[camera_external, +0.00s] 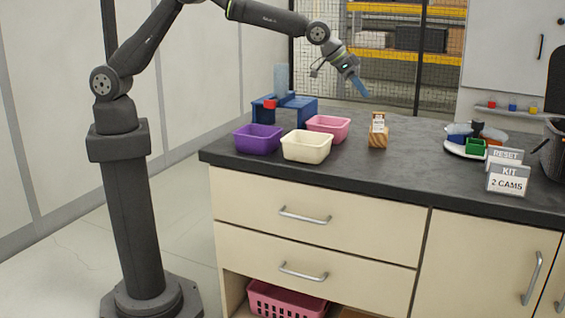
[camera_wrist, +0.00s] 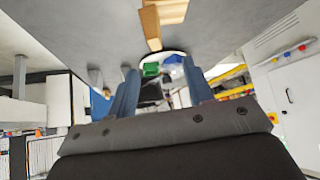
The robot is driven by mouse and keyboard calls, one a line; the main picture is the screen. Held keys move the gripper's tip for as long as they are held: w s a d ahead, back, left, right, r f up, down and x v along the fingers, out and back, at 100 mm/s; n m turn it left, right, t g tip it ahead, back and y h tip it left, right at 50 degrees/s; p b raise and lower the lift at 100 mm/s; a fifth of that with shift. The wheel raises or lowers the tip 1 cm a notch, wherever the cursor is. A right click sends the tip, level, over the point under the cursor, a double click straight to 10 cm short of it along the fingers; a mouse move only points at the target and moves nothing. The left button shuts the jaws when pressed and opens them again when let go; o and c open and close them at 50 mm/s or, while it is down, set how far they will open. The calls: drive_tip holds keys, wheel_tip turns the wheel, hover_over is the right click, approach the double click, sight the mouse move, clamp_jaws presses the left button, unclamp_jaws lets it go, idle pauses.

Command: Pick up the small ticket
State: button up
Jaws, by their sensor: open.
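A wooden block holder (camera_external: 378,138) stands on the dark countertop, right of the bins. A small pale piece, apparently the ticket (camera_external: 378,124), stands upright in it; its details are too small to tell. My gripper (camera_external: 358,86) is above the counter, up and left of the holder, tilted down and to the right, and apart from it. In the wrist view my gripper (camera_wrist: 160,88) shows two blue fingers spread apart with nothing between them. The wooden holder (camera_wrist: 151,22) shows at the top of that view, beyond the fingertips; I cannot make out the ticket there.
Purple (camera_external: 257,139), cream (camera_external: 306,146) and pink (camera_external: 328,127) bins stand left of the holder. A blue stand (camera_external: 297,107) is behind them. A white plate (camera_external: 463,150) with coloured items and label signs (camera_external: 507,180) are at the right. The counter between holder and plate is clear.

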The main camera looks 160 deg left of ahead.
drive_tip(key=y, duration=0.1)
approach(382, 119)
drive_tip(key=shift+t, duration=0.4)
drive_tip(key=shift+s+a+x, duration=0.1)
drive_tip(key=shift+s+x, duration=0.15)
drive_tip(key=shift+x, duration=1.5)
drive_tip(key=shift+s+a+x, duration=0.1)
drive_tip(key=shift+s+x, duration=0.15)
drive_tip(key=shift+x, duration=1.45)
drive_tip(key=shift+s+x, duration=0.25)
drive_tip(key=shift+x, duration=1.5)
drive_tip(key=shift+f, duration=0.1)
drive_tip(key=shift+c, duration=0.5)
clamp_jaws()
